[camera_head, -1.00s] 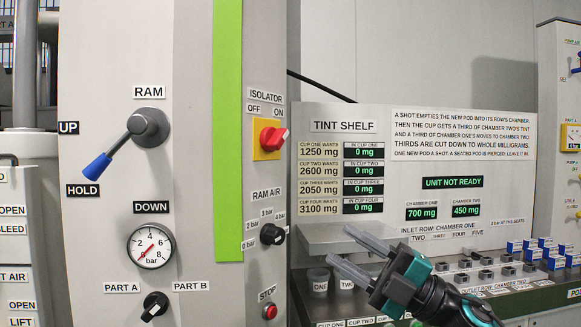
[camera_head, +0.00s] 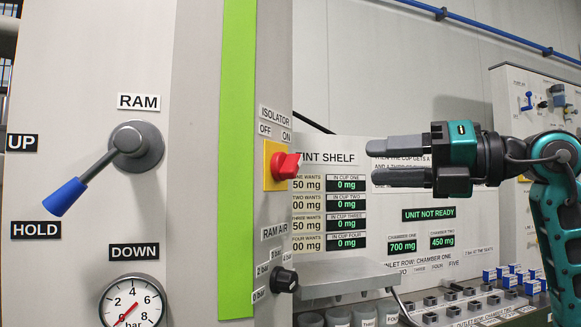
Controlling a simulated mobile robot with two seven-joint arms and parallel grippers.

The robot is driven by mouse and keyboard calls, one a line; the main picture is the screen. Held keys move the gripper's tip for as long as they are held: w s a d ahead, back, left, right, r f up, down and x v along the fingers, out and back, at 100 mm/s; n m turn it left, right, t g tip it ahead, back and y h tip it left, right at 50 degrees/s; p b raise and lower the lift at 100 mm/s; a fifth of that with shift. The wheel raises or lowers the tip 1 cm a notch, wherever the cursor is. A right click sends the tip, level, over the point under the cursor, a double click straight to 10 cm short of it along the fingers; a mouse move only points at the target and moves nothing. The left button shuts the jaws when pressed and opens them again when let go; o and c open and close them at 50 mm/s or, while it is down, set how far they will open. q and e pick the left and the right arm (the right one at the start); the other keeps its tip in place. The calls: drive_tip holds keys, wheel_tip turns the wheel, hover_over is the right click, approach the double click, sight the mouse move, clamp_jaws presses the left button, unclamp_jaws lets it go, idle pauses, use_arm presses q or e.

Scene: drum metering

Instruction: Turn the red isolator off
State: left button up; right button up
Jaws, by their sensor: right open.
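The red isolator knob (camera_head: 285,165) sits on a yellow plate (camera_head: 268,175) on the right-hand side face of the grey ram cabinet. The OFF label (camera_head: 265,129) and ON label (camera_head: 286,137) are above it, and the knob's grip points to the right, on the ON side. My right gripper (camera_head: 371,161) is to the right of the knob, at about its height, with a clear gap between them. Its two grey fingers are apart, empty, and point left towards the cabinet. My left gripper is not in view.
The black ram air knob (camera_head: 284,280) is below the isolator. The ram lever (camera_head: 135,148) with a blue handle is on the front face, above a pressure gauge (camera_head: 131,305). The tint shelf panel (camera_head: 345,262) stands behind my gripper, with a metal ledge (camera_head: 345,278) jutting out below.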

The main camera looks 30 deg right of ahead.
sight(299, 165)
drive_tip(key=p+x, duration=0.3)
drive_tip(key=x, duration=0.9)
drive_tip(key=shift+w+a, duration=0.15)
drive_tip(key=shift+a, duration=0.05)
drive_tip(key=shift+c, duration=0.3)
clamp_jaws()
